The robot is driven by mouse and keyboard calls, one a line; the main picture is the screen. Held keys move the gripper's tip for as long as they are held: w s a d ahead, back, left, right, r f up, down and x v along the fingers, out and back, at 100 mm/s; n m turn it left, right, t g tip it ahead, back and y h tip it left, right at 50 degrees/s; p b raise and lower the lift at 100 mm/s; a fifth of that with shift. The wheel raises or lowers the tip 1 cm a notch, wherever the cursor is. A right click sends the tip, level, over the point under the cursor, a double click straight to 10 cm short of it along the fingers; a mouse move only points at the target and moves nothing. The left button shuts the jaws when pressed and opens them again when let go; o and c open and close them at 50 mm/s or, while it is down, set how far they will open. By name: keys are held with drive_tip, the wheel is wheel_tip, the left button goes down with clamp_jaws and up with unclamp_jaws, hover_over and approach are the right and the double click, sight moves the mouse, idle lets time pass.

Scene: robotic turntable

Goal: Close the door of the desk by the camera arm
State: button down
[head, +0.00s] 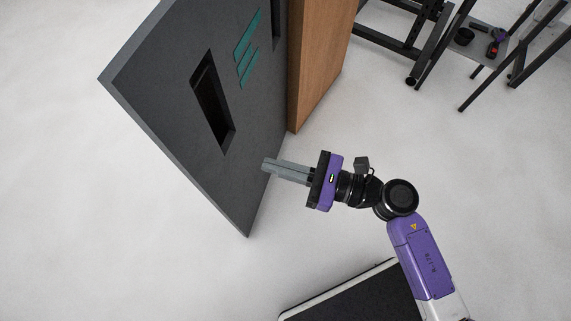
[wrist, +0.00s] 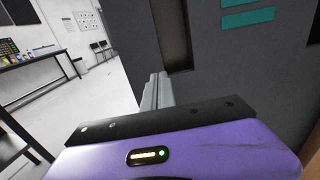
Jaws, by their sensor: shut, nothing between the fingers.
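A dark grey door (head: 165,110) with a recessed rectangular slot (head: 213,104) and teal stripes (head: 247,50) stands swung out from the wooden side of the desk (head: 320,60). My gripper (head: 265,164) is shut and empty, its fingers pointing left at the door's lower part, below and right of the slot. In the wrist view the door (wrist: 240,65) fills the right side, and the shut fingers (wrist: 158,80) are in front of its left part. I cannot tell whether the fingertips touch the door.
A black metal frame (head: 400,45) and a small table with tools (head: 480,42) stand at the upper right. The pale floor (head: 90,210) left of the door is clear. In the wrist view a table with items (wrist: 30,62) and chairs (wrist: 100,48) stand far off at left.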

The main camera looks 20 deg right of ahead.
sight(220, 151)
drive_tip(key=x, duration=0.9)
drive_tip(key=shift+w+a, duration=0.2)
